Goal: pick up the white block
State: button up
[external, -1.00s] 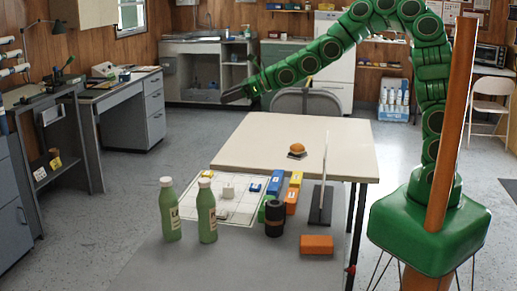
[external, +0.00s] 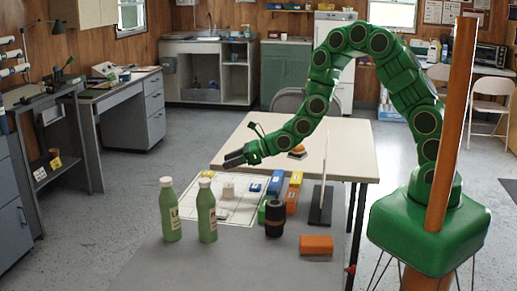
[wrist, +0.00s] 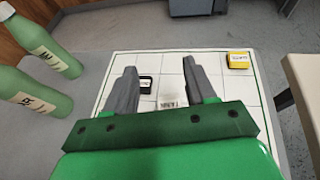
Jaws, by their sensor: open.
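The white block (external: 228,191) stands on the white gridded mat (external: 187,207), toward its middle. My gripper (external: 230,160) is above the white block, apart from it, with its fingers pointing left and down. In the wrist view my gripper (wrist: 160,66) has its two dark fingers spread wide, with nothing held. A pale, lettered face, seemingly the white block (wrist: 173,100), shows between the fingers, nearer the right one; its lower part is hidden by my gripper body.
Two green bottles (external: 170,210) (external: 206,212) stand at the mat's front. A yellow block (external: 207,174) and blue block (external: 254,187) lie near the mat's edges. Coloured blocks, a dark jar (external: 274,219) and a black-based stand (external: 320,207) are right. A black piece (wrist: 146,85) lies by the left finger.

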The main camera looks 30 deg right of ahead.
aim_at(226, 185)
notch_tip(226, 185, down, 9)
jog(key=shift+f, duration=0.1)
jog(key=shift+x, duration=2.55)
jog(key=c, duration=0.8)
